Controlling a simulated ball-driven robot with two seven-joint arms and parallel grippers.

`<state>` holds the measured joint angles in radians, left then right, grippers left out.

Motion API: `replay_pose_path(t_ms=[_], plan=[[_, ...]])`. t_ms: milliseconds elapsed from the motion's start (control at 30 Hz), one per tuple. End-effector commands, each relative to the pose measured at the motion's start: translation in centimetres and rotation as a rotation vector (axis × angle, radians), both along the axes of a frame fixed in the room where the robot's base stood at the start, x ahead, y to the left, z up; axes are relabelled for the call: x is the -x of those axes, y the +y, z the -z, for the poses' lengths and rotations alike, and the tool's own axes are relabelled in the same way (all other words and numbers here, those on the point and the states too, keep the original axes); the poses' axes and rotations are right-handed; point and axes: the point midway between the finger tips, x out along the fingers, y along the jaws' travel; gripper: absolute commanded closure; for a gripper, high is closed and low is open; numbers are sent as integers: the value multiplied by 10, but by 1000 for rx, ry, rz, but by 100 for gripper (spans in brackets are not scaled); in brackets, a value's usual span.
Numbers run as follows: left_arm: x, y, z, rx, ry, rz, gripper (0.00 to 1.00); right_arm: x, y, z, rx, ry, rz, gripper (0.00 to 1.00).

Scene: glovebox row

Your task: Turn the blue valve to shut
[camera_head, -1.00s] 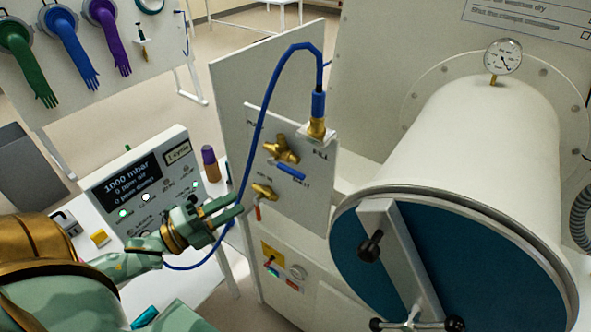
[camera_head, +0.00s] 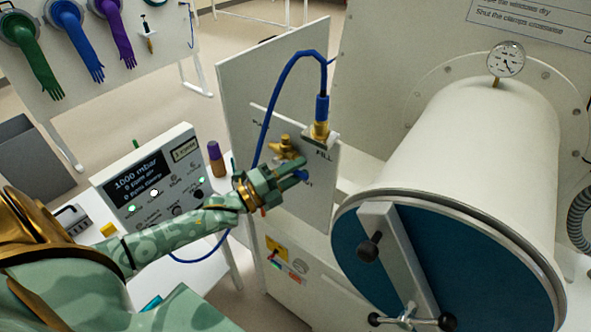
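The blue valve handle (camera_head: 303,177) is on the white valve panel (camera_head: 322,190), below the brass hose fitting. Only a small part of it shows; my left gripper hides the rest. My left gripper (camera_head: 299,172) is in front of the panel, its fingers apart and reaching toward the blue handle. The fingertips overlap the handle in the picture; I cannot tell whether they touch it. The brass valve body (camera_head: 285,148) shows just above the gripper. My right gripper is not in view.
A blue hose (camera_head: 268,118) arches from the brass fitting (camera_head: 319,131) and hangs behind my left gripper. The red-handled lower valve is mostly hidden by the gripper. A large white chamber (camera_head: 470,150) stands to the right. A readout box (camera_head: 150,180) stands on the table at left.

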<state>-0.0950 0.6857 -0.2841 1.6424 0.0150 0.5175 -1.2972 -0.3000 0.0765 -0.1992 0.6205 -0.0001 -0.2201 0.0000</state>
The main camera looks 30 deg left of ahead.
Motion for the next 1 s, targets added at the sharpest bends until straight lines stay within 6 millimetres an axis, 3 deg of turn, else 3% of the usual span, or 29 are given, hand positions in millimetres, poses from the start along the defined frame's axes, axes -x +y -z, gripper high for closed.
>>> replay_pose_path(t_ms=[133,233,267,667,1000], plan=[[0,0,0,0,0,0,68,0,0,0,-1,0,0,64],[0,0,0,0,0,0,96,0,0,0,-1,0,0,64],[0,0,0,0,0,0,100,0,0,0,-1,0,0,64],[0,0,3,-43,-3,0,100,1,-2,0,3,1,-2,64],[1,2,16,-271,-20,0,100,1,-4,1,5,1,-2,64]])
